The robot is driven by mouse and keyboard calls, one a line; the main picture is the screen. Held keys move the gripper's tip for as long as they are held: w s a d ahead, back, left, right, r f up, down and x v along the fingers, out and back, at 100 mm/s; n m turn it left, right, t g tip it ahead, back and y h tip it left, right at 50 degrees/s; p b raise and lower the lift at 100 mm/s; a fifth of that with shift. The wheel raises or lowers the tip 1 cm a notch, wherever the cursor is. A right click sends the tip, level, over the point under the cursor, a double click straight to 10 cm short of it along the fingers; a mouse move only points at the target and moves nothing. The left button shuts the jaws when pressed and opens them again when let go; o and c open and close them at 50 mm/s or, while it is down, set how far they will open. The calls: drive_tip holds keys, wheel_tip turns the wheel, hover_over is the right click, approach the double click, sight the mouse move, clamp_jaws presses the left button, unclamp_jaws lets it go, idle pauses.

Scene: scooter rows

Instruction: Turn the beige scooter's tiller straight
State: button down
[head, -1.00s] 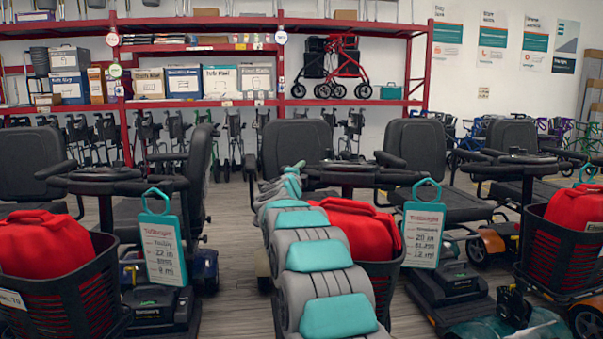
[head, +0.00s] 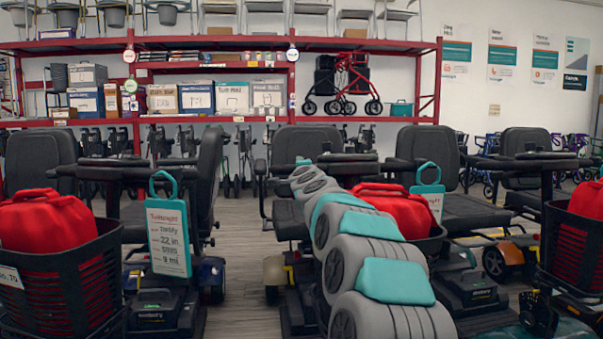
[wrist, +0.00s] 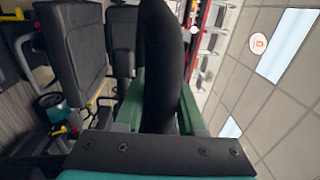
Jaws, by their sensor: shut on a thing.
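The middle scooter has a yellowish-beige fender (head: 271,275) low on its left side. Its dark tiller head (head: 347,159) stands in front of its seat, partly hidden by my grey and teal arm. The tiller's angle is hard to judge in the head view. Its basket holds a red bag (head: 395,208), also partly covered by my arm. In the wrist view my gripper (wrist: 160,100) has a green finger on each side of a thick black bar (wrist: 160,50), which looks like the tiller's handle, and is shut on it. In the head view my gripper is too small to make out.
A left scooter with a black basket (head: 60,278), red bag and teal-framed tag (head: 168,230) stands close by. Another scooter with an orange fender (head: 512,262) stands right. Black seats (head: 304,146) stand behind. Red shelving (head: 215,122) lines the wall. Floor (head: 238,250) shows between left and middle scooters.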

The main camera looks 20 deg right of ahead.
drive_tip(key=shift+f, duration=0.15)
drive_tip(key=c, duration=0.5)
unclamp_jaws()
drive_tip(key=shift+s, duration=0.1)
drive_tip(key=b+v, duration=0.1)
drive_tip(key=v, duration=0.6)
drive_tip(key=shift+s+b, duration=0.25)
drive_tip(key=shift+b, duration=0.1)
